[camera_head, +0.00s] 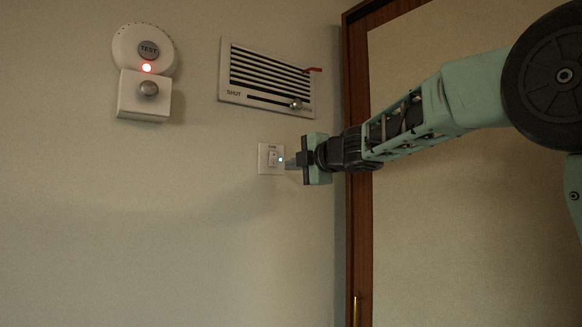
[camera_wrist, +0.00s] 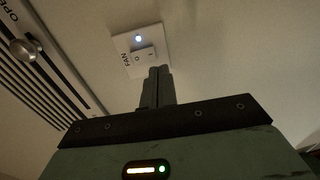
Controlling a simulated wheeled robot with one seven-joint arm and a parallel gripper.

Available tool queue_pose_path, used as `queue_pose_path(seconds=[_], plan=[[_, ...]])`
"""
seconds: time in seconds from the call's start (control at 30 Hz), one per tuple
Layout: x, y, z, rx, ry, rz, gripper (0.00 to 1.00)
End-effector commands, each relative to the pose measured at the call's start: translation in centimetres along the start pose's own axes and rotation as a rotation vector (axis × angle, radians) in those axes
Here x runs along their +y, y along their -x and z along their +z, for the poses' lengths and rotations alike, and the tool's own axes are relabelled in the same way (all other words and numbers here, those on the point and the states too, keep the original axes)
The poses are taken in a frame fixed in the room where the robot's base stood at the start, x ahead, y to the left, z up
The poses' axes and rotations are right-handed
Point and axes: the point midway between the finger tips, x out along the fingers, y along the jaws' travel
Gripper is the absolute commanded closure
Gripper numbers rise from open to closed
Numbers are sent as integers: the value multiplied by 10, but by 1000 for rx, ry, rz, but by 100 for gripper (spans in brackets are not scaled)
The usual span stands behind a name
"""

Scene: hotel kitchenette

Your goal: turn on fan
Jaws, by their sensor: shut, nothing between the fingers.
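The fan switch (camera_head: 268,160) is a small white wall plate with a rocker, below the vent. In the wrist view the plate (camera_wrist: 125,46) reads "FAN", with a rocker (camera_wrist: 144,55) marked with a circle and a line. A small bluish-white light (camera_wrist: 138,38) glows on the plate. My gripper (camera_head: 287,163) is at the right side of the plate in the head view. In the wrist view its fingers (camera_wrist: 156,72) are together, with the tips at the rocker's lower edge. I cannot tell whether they touch it.
A slotted vent (camera_head: 267,78) with a slider knob (camera_head: 295,104) is above the switch. A round alarm with a TEST button (camera_head: 149,49), a red light and a white knobbed box (camera_head: 144,96) are at upper left. A brown door frame (camera_head: 357,120) stands at right. The wall below is bare.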

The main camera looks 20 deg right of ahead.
Motion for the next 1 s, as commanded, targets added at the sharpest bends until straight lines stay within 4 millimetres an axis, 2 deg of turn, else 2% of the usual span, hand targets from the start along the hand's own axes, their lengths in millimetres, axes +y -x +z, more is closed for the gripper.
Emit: queue_pose_path(seconds=[0.5, 0.7, 1.0], plan=[[-13, 69, 1, -2, -2, 3, 100], [-15, 78, 0, -1, 0, 3, 100], [-15, 78, 0, -1, 0, 2, 100]])
